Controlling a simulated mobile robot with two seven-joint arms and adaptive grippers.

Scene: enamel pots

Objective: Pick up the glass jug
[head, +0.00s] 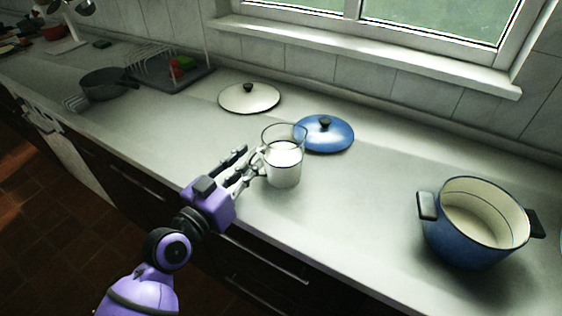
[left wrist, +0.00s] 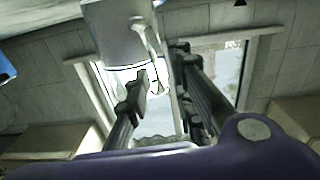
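The glass jug (head: 283,172) stands upright on the counter, clear at the rim and white in its lower part. My left gripper (head: 246,166) is at the jug's left side, low over the counter, with its fingers apart and pointing at the handle side. In the left wrist view the jug (left wrist: 118,32) is at the top, and its handle (left wrist: 152,42) appears between the spread fingertips of the gripper (left wrist: 160,68). I cannot tell whether a finger touches the handle. My right gripper is not in view.
A blue lid (head: 326,137) lies close behind the jug, and a cream lid (head: 248,98) lies farther back. A blue pot (head: 468,240) stands at the right. A dark pan (head: 104,85) and a dish rack (head: 165,72) are at the back left. The counter between jug and pot is clear.

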